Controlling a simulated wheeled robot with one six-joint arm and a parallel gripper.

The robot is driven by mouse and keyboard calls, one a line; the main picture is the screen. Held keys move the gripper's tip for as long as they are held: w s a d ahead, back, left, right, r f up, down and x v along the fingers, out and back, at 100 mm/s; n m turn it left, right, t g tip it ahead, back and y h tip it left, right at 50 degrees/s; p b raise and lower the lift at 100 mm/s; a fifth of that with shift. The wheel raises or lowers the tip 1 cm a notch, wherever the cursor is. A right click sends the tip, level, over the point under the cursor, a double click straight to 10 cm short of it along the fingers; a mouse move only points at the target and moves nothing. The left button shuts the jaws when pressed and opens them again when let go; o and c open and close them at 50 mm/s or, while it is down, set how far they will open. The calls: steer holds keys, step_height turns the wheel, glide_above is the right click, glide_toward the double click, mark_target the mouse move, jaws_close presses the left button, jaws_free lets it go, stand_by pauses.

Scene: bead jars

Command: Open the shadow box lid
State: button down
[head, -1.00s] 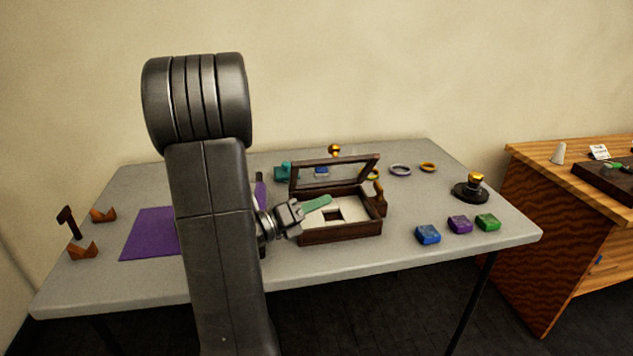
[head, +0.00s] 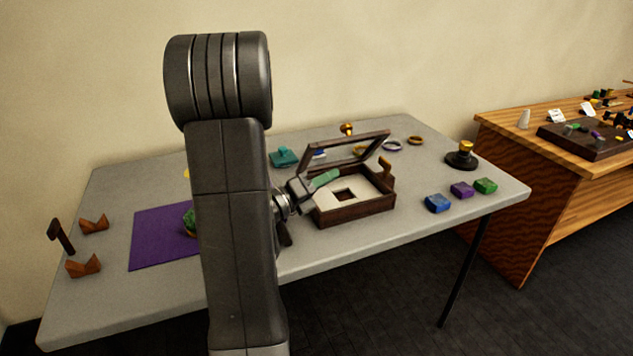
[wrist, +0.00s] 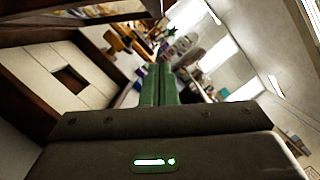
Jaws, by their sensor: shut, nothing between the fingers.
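The shadow box (head: 352,208) is a dark brown wooden box on the grey table, with a pale lining and a small dark square opening in it. Its framed lid (head: 346,147) stands raised and tilted over the back of the box. My gripper (head: 326,177) is at the left side of the box, its green fingers between the box and the raised lid. The fingers are shut with nothing between them. In the wrist view the green fingers (wrist: 158,85) are together, and the box's pale lining (wrist: 60,70) shows at left. I cannot tell whether the fingers touch the lid.
A purple mat (head: 160,238) lies left, partly behind my arm. Blue (head: 438,203), purple (head: 462,190) and green (head: 485,186) blocks sit right of the box. A black stand with a gold top (head: 462,156) is at the right edge. Rings (head: 392,146) lie behind the box.

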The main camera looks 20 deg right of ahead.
mark_target(339, 148)
steer(key=w+d+r, duration=0.3)
steer(key=w+d, duration=0.1)
steer(key=d, duration=0.1)
steer(key=shift+w+r, duration=0.15)
steer(key=shift+w, duration=0.15)
steer(key=shift+r+p, duration=0.1)
steer(key=shift+p, duration=0.3)
